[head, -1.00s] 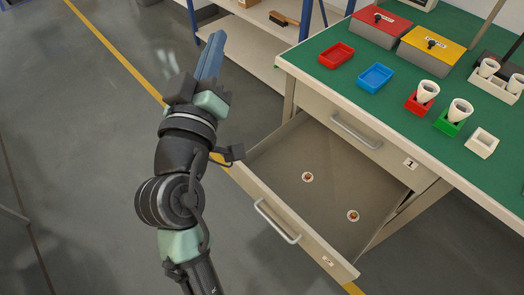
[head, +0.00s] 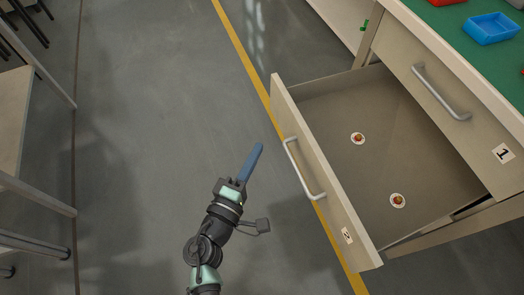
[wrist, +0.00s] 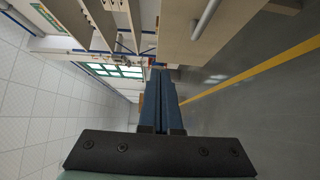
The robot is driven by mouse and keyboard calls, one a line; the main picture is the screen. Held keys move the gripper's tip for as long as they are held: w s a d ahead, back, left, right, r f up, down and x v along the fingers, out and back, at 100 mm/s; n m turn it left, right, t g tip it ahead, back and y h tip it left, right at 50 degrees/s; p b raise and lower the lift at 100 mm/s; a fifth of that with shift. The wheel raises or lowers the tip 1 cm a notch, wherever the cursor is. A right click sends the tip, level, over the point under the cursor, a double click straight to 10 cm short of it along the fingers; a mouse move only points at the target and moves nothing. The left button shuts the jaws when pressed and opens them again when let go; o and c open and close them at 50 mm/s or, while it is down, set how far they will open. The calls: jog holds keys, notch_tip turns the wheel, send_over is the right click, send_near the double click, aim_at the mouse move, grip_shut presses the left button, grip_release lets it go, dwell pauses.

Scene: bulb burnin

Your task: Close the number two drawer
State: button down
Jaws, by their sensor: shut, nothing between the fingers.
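The number two drawer (head: 348,205) stands pulled out from the bench, with a silver bar handle (head: 304,170) and a "2" label on its front. Two small round items (head: 358,138) lie on its floor. My gripper (head: 257,148) is shut and empty, its blue fingers together, left of the drawer front and apart from the handle. In the wrist view the blue fingers (wrist: 159,100) are together, and a drawer front with a bar handle (wrist: 207,20) shows at the upper right.
The shut number one drawer (head: 455,100) with its handle is above the open one. The green bench top (head: 440,25) holds a blue tray (head: 491,28). A shelf unit (head: 335,20) stands behind. Grey floor at left is clear up to a table (head: 12,120).

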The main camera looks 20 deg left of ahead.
send_near(291, 112)
jog(key=w+a, duration=0.2)
jog(key=w, duration=0.1)
jog(key=shift+w+d+b, duration=0.55)
jog(key=shift+w+d, duration=0.85)
jog(key=shift+w, duration=0.1)
